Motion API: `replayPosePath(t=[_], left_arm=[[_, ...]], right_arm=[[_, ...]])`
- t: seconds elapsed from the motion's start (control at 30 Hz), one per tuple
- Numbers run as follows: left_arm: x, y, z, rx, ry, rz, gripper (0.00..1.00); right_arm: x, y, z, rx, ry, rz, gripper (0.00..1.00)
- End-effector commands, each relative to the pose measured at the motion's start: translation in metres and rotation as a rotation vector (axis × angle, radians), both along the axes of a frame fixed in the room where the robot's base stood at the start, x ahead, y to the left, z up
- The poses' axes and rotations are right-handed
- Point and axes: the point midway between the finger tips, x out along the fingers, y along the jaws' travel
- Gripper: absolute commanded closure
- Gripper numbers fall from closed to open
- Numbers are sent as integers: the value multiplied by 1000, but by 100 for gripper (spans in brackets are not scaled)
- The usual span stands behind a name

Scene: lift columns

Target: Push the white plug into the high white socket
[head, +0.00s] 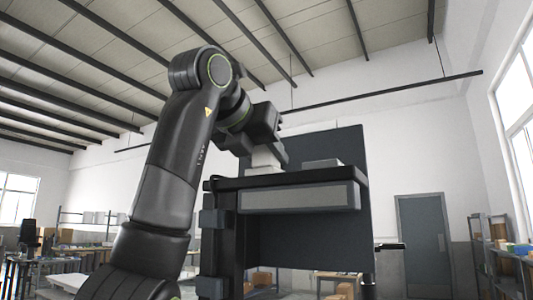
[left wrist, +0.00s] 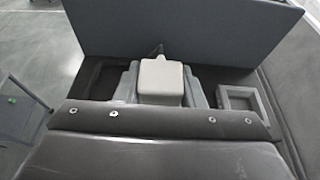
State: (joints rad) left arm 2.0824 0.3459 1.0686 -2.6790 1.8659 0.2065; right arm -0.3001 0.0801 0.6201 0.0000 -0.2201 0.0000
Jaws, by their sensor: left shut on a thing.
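The white plug (head: 265,157) is a pale block under my left gripper (head: 264,146), at the top of a tall dark stand in the head view. In the left wrist view the plug (left wrist: 161,78) sits between the two grey fingers of my left gripper (left wrist: 161,92), which is shut on it. A pale grey square frame with a hollow middle, seemingly a socket (left wrist: 243,104), lies to the right of the plug, apart from it. It shows as a low pale block (head: 322,164) in the head view. The plug's lower end is hidden. My right gripper is out of view.
The stand's dark top (head: 225,184) has a grey front box (head: 298,197) below its edge. A dark upright panel (head: 348,150) rises behind the top, and also shows in the left wrist view (left wrist: 190,28). A dark recess (left wrist: 105,80) lies left of the plug.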

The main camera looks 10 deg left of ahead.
Motion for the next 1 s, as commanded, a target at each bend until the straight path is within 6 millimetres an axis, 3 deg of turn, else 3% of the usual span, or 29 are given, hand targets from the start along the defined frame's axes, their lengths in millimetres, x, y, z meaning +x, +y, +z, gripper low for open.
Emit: replayPosePath(t=[0.23, 0.27, 0.43, 0.63, 0.83, 1.0], left_arm=[[-1, 0, 2, -2, -6, 0, 87], [-1, 0, 2, -2, -6, 0, 61], [-1, 0, 2, -2, -6, 0, 39], [0, 0, 1, -2, -5, 0, 39], [0, 0, 1, -1, -4, 0, 13], [0, 0, 1, -1, -4, 0, 13]], right_arm=[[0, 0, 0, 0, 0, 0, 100], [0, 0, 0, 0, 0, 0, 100], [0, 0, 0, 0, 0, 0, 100], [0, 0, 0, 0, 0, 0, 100], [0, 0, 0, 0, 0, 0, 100], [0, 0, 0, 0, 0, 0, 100]])
